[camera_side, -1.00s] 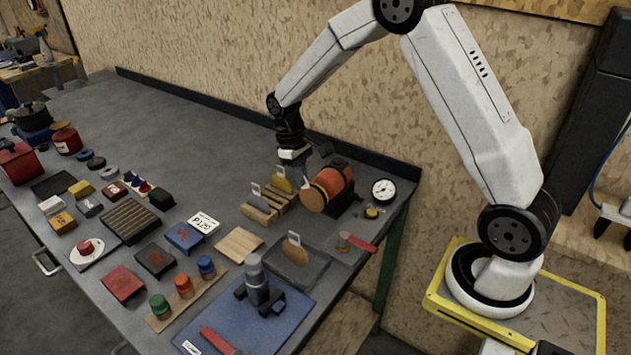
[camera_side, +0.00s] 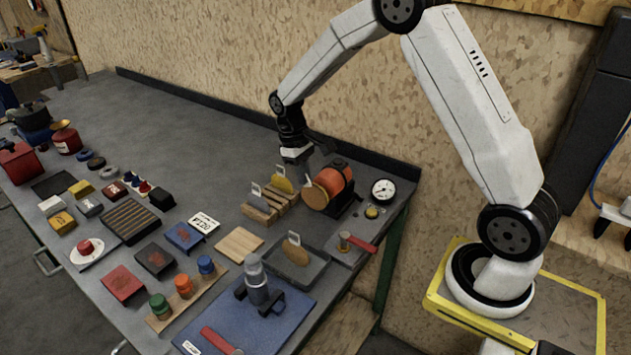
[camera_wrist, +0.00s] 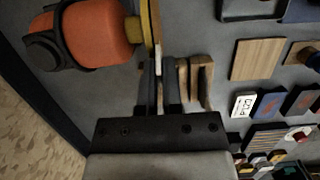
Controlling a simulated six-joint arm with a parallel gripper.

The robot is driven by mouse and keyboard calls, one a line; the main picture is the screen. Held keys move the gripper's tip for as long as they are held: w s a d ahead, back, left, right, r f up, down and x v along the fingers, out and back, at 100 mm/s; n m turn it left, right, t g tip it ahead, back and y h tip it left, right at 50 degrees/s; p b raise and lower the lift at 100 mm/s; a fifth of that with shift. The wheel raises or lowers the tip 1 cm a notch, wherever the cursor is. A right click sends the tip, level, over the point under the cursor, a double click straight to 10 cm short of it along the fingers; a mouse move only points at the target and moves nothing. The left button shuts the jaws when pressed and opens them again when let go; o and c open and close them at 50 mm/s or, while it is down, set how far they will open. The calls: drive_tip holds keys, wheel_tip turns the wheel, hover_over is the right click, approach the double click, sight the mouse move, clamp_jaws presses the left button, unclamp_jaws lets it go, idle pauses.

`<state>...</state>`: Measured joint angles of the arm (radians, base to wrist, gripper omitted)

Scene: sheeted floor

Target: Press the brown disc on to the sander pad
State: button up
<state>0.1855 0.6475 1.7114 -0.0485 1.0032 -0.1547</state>
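The orange sander (camera_side: 341,178) lies on its side in a dark cradle near the bench's back right. It also shows at the upper left of the wrist view (camera_wrist: 92,36), with a yellowish pad edge (camera_wrist: 147,22). The brown disc (camera_side: 315,196) stands upright at the pad face. In the wrist view it is a thin edge (camera_wrist: 157,36) beside the pad; I cannot tell whether it is fully flush. My gripper (camera_side: 304,172) points down beside the pad. Its fingers (camera_wrist: 160,84) are close together, apparently shut on the disc's pale tab, which they largely hide.
A slotted wooden rack (camera_side: 262,207) with a tagged yellow disc (camera_side: 283,184) stands just left of the sander. A grey tray (camera_side: 310,268) holds another tagged brown disc (camera_side: 295,252). A gauge (camera_side: 383,189) is to the right. The back bench surface is clear.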

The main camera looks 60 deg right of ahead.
drive_tip(key=o, duration=0.4)
drive_tip(key=shift+r, duration=0.1)
drive_tip(key=shift+v, duration=3.8)
drive_tip(key=shift+s+a, duration=0.1)
drive_tip(key=s+a+f+t, duration=0.1)
drive_tip(key=s+a, duration=0.2)
drive_tip(key=s, duration=0.2)
drive_tip(key=s+a+f+t, duration=0.2)
drive_tip(key=s, duration=0.4)
drive_tip(key=s+a+f+t, duration=0.1)
drive_tip(key=s+a+t, duration=0.1)
drive_tip(key=s, duration=0.3)
drive_tip(key=shift+s+a+f, duration=0.15)
drive_tip(key=shift+a, duration=0.65)
